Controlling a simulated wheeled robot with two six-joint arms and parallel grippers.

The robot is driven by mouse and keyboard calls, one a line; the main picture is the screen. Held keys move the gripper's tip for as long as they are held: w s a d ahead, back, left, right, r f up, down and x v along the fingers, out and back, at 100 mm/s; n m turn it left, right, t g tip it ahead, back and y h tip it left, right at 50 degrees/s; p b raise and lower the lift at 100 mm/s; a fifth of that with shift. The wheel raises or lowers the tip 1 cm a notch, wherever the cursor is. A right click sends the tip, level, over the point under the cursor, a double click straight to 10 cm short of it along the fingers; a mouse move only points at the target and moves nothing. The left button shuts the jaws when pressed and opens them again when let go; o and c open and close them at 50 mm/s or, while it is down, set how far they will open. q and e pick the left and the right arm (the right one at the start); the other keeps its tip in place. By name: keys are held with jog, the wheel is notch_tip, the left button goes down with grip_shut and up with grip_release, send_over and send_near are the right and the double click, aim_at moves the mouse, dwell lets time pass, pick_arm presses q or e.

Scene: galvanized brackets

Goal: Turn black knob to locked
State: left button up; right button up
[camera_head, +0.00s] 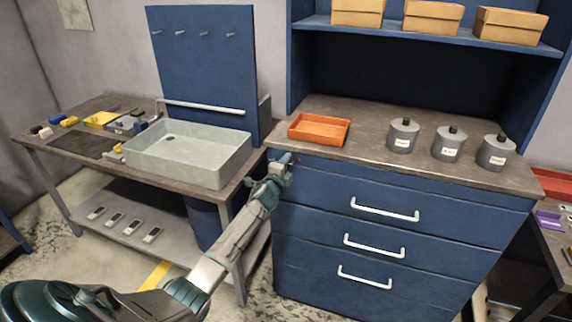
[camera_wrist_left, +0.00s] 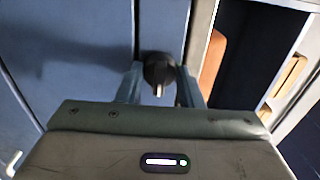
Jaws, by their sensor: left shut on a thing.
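The black knob (camera_wrist_left: 158,70) sits on the blue cabinet front and shows in the left wrist view, with a light pointer mark on it. My left gripper (camera_wrist_left: 160,82) has its two fingers on either side of the knob and is shut on it. In the head view, my left gripper (camera_head: 284,163) reaches the upper left corner of the blue drawer cabinet (camera_head: 400,218) and hides the knob. The knob's locked marking cannot be made out. My right gripper is not in view.
An orange tray (camera_head: 319,130) and three grey lidded canisters (camera_head: 403,136) stand on the cabinet top. White drawer handles (camera_head: 385,210) stick out of the front. A grey sink basin (camera_head: 190,153) sits on the bench at left.

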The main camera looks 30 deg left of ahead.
pick_arm(q)
jog(key=shift+f, duration=0.1)
jog(key=o, duration=0.9)
jog(key=shift+o, duration=0.2)
jog(key=shift+s, duration=0.1)
jog(key=b+v, duration=0.2)
jog(key=v, duration=0.8)
jog(key=shift+s, duration=0.3)
